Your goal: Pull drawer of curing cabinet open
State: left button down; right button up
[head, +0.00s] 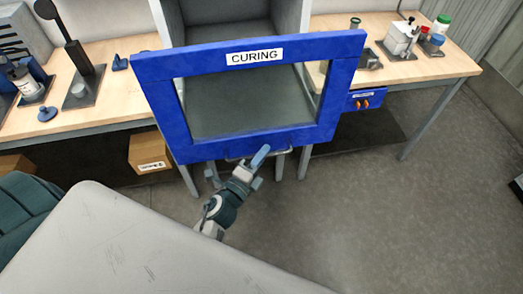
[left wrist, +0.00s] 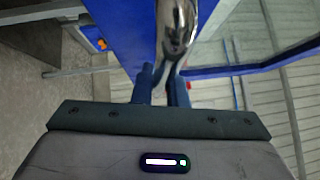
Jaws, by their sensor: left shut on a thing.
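The curing cabinet (head: 294,22) is grey inside, with a drawer whose blue front frame (head: 240,146) carries a white "CURING" label (head: 254,57). The drawer stands out from the cabinet, and its grey floor shows through the frame. A metal bar handle (head: 285,151) runs along the lower edge of the frame. My left gripper (head: 259,160) is at this handle, with its fingers shut on it. In the left wrist view the shiny handle (left wrist: 176,35) passes between the two fingers (left wrist: 160,88). My right gripper is not in view.
Wooden workbenches stand left (head: 110,98) and right (head: 440,62) of the cabinet, with bottles and small devices on them. A cardboard box (head: 150,152) is under the left bench.

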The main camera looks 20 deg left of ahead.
pick_arm(q)
jog(key=c, duration=1.5)
grip_release()
jog(key=shift+o, duration=0.2)
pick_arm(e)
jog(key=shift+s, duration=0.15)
